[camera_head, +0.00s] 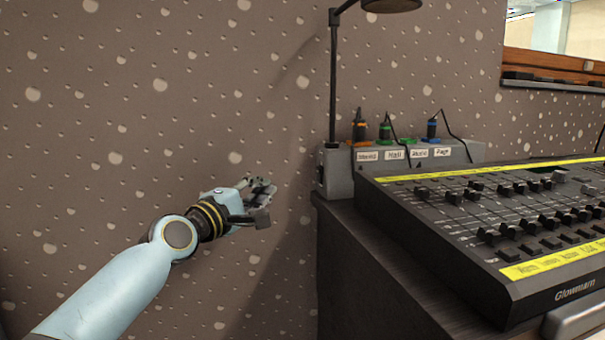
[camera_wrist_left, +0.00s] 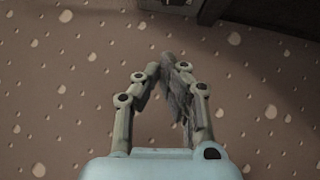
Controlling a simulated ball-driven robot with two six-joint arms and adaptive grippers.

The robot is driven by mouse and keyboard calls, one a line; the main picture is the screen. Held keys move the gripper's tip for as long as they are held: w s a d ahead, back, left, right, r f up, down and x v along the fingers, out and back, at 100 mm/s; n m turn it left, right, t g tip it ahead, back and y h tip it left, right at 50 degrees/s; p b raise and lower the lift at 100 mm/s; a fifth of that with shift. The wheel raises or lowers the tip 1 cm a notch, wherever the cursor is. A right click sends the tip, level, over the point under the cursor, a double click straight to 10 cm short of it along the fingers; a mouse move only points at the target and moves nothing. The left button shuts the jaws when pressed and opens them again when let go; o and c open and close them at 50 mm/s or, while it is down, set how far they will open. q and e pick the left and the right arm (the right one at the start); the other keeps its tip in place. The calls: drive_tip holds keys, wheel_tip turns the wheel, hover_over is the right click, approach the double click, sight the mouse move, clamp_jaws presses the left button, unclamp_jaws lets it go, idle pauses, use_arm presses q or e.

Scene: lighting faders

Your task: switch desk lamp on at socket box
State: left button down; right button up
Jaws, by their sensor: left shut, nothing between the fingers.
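The grey socket box (camera_head: 341,171) stands at the left end of the desk against the wall, with coloured plugs and white labels along its top. A black desk lamp (camera_head: 333,85) rises on a thin pole at the box's left end; its shade (camera_head: 392,5) is cut by the top edge. A small dark detail on the box's left end face may be a switch; it is too small to tell. My left gripper (camera_head: 268,191) is left of the box, apart from it, in front of the wall. In the left wrist view its fingers (camera_wrist_left: 168,60) are together and empty.
A black fader console (camera_head: 470,225) with yellow label strips fills the desk's right side. The dark desk's (camera_head: 335,225) left edge lies just right of my gripper. A window ledge (camera_head: 555,65) is at top right. The space left of the desk is free.

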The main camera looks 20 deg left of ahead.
sight(319, 175)
use_arm(q)
drive_tip(key=b+x, duration=0.1)
drive_tip(key=x, duration=0.2)
drive_tip(key=d+b+x, duration=0.1)
drive_tip(key=x, duration=0.3)
drive_tip(key=d+b+x, duration=0.1)
drive_tip(key=x, duration=0.3)
drive_tip(key=shift+s+d+r, duration=0.1)
drive_tip(key=shift+s, duration=0.05)
drive_tip(key=shift+w+d, duration=0.25)
drive_tip(key=shift+d, duration=0.1)
use_arm(e)
drive_tip(key=w+a+r, duration=0.2)
drive_tip(key=w+r, duration=0.4)
drive_tip(key=w, duration=0.1)
drive_tip(key=shift+r, duration=0.25)
use_arm(q)
drive_tip(key=shift+r, duration=0.1)
use_arm(e)
drive_tip(key=shift+w+a+r, duration=0.1)
drive_tip(key=shift+w, duration=0.05)
